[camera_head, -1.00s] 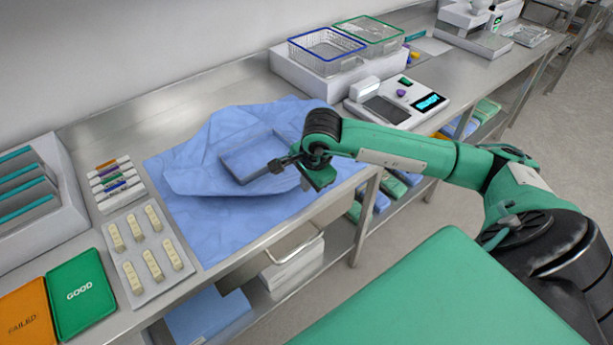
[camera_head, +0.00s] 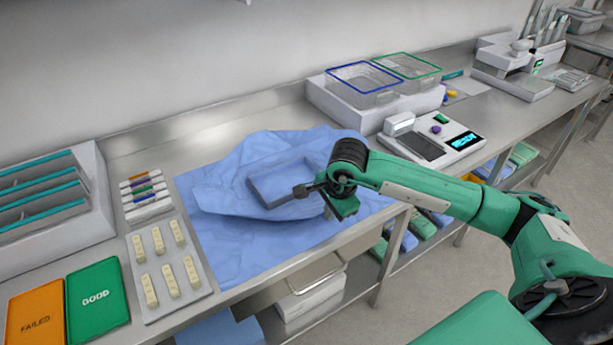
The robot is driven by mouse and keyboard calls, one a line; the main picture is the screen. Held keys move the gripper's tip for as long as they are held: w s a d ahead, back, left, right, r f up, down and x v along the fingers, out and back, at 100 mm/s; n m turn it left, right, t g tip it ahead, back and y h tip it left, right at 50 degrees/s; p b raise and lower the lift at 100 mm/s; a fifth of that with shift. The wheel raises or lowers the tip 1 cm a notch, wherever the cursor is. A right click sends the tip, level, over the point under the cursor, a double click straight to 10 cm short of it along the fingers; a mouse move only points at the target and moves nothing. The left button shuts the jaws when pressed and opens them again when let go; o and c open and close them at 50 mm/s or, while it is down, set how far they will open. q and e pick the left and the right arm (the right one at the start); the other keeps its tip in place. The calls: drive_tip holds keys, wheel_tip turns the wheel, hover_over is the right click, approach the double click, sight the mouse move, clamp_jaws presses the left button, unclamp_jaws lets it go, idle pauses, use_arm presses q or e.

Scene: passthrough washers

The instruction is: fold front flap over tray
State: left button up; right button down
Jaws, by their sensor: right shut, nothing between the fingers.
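A blue wrap sheet (camera_head: 225,248) lies spread on the steel bench, its folds rumpled around a tray (camera_head: 284,183). The front part of the sheet lies flat toward the bench edge. My right gripper (camera_head: 304,190) is shut and empty at the tray's front right corner, over the cloth. I cannot tell whether it touches the tray or cloth. My right arm hides the right part of the wrap. My left gripper is not in view.
A sealing device with a lit display (camera_head: 434,140) stands right of the wrap. Wire baskets (camera_head: 364,84) sit behind it. A grey plate with several cream pieces (camera_head: 167,268), a green GOOD pad (camera_head: 97,298) and an orange FAILED pad (camera_head: 35,318) lie left. Bare steel shows behind the wrap.

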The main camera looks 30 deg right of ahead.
drive_tip(key=shift+w+r, duration=0.45)
drive_tip(key=shift+w, duration=0.2)
drive_tip(key=w, duration=0.4)
drive_tip(key=shift+a+f+b, duration=0.25)
drive_tip(key=shift+b, duration=0.05)
drive_tip(key=shift+w+r, duration=0.15)
drive_tip(key=shift+w, duration=0.2)
drive_tip(key=shift+r, duration=0.3)
drive_tip(key=shift+w+a+r, duration=0.1)
drive_tip(key=shift+w+r, duration=0.05)
drive_tip(key=shift+w, duration=0.1)
drive_tip(key=shift+w+r+b, duration=0.15)
drive_tip(key=shift+w+b, duration=0.2)
drive_tip(key=shift+w, duration=0.9)
drive_tip(key=p+v, duration=0.2)
drive_tip(key=v, duration=0.4)
drive_tip(key=shift+r, duration=0.25)
